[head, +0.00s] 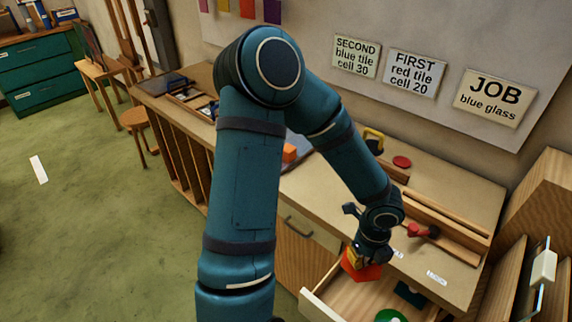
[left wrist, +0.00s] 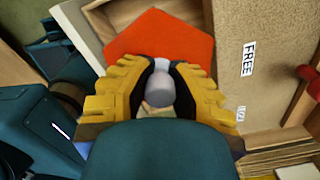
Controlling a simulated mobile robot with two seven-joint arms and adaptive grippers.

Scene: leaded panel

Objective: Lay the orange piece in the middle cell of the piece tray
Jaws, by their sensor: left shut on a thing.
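The orange piece (head: 368,272) is a flat, angular plate; in the left wrist view it also shows (left wrist: 165,38), with a grey knob (left wrist: 160,88). My left gripper (head: 358,257) is shut on the knob, with its yellow fingers on either side in the left wrist view (left wrist: 158,85). It holds the piece over the left part of an open drawer (head: 345,297). A green round piece (head: 390,316) and a dark teal piece (head: 408,294) lie in the drawer. I cannot tell which thing is the piece tray. My right gripper is not in view.
The bench top (head: 455,278) behind the drawer bears wooden strips (head: 445,222), a red-handled tool (head: 422,231) and a red disc (head: 402,162). A small orange block (head: 290,153) sits farther left, partly behind my arm. A wooden rack (head: 545,215) stands at the right.

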